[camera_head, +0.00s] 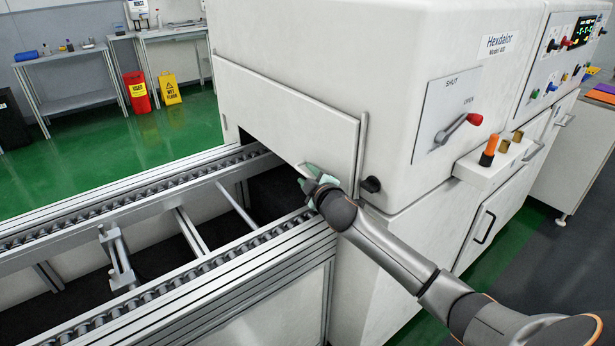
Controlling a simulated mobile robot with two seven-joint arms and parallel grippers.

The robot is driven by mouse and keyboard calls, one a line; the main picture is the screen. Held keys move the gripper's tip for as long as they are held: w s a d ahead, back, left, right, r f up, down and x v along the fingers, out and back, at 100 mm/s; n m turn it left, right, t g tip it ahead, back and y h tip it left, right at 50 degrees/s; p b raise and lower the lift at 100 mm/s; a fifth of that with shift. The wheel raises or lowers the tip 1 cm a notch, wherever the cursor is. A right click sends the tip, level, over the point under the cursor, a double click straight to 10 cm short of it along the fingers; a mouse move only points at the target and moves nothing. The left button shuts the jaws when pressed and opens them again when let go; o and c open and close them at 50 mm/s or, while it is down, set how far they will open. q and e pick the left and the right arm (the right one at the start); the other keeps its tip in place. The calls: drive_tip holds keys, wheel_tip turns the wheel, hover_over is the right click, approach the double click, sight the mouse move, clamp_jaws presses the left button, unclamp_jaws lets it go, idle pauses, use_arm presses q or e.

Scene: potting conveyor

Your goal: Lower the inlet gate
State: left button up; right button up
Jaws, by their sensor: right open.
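The inlet gate (285,118) is a white panel on the left face of the big white machine. A dark opening shows below its lower edge, above the conveyor. My right gripper (308,178) is at the lower right corner of the gate, close to its bottom edge. Its pale green fingers are open and partly hidden by my wrist; I cannot tell whether they touch the gate. My left gripper is out of view.
The roller conveyor (130,198) runs into the opening. A black knob (371,185) sits right of the gate. A red-tipped lever (474,119) is on the SHUT/OPEN plate (440,105). An orange-handled tool (489,148) stands in a small white holder (470,169).

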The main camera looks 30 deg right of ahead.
drive_tip(key=shift+w, duration=0.15)
clamp_jaws()
idle(0.4)
drive_tip(key=shift+f, duration=0.1)
idle(0.9)
